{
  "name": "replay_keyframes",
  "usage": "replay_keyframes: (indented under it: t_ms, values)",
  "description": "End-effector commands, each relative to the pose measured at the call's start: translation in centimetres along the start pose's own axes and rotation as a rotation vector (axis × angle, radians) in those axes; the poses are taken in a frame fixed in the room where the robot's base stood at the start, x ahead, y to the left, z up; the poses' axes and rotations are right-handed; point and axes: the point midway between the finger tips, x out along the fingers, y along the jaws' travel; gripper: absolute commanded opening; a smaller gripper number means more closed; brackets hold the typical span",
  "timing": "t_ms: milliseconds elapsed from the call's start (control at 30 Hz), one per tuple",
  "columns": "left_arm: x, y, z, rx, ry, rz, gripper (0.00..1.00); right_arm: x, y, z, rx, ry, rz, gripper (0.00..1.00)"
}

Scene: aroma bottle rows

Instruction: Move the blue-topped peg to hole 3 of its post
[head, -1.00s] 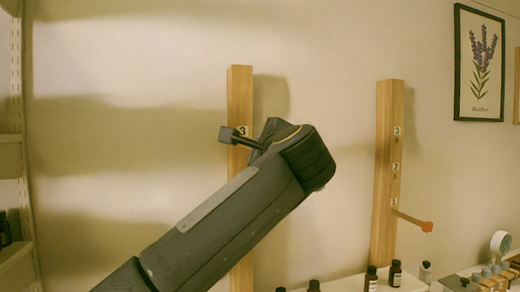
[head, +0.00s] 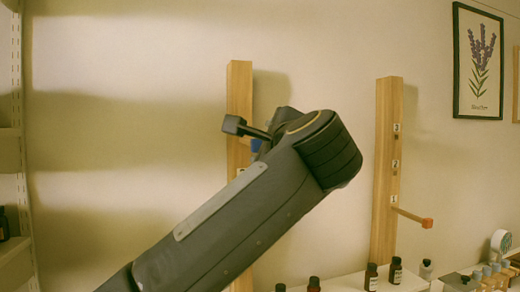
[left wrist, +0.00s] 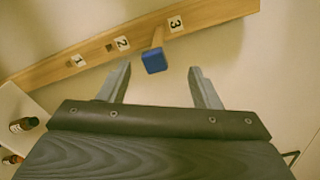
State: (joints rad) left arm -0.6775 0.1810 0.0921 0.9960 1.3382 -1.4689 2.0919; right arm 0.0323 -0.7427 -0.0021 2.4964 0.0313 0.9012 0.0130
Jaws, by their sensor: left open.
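The blue-topped peg (left wrist: 155,60) sticks out of the left wooden post (left wrist: 215,12). In the left wrist view its base is beside the label 3, where hole 3 is. In the head view only a bit of its blue top (head: 256,146) shows behind my left gripper (head: 250,134). The left gripper also shows in the left wrist view (left wrist: 160,80), open, with its fingers apart on either side of the blue top. I see no finger touching it. The holes by labels 1 and 2 look empty. My right gripper is not in view.
A second post (head: 388,165) stands to the right with an orange-topped peg (head: 427,223) at its label 1. Dark bottles (head: 371,277) stand on a white surface along the bottom. A shelf (head: 12,150) is at the left edge. The wall between the posts is clear.

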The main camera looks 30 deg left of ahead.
Motion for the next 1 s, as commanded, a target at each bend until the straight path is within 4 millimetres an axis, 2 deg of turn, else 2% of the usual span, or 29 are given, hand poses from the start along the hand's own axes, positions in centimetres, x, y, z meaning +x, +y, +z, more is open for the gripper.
replay_keyframes:
  t_ms: [100,233,800,867,933,1000]
  values:
    - [-1.6,0.1,-0.1,-0.001,0.001,-0.001,0.58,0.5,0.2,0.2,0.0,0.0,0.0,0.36]
    - [-2.3,0.0,-0.1,0.0,0.0,0.0,0.58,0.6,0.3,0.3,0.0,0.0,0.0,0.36]
    - [-2.2,-0.1,0.1,0.015,-0.005,-0.012,0.58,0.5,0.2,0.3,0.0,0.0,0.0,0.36]
    - [-1.9,-0.4,0.6,0.06,-0.017,-0.049,0.58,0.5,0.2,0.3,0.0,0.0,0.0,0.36]
    - [-1.2,-1.1,1.3,0.176,-0.045,-0.138,0.58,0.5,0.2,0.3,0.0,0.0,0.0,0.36]
    - [-0.6,-2.0,2.0,0.371,-0.093,-0.271,0.58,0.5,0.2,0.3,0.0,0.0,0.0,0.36]
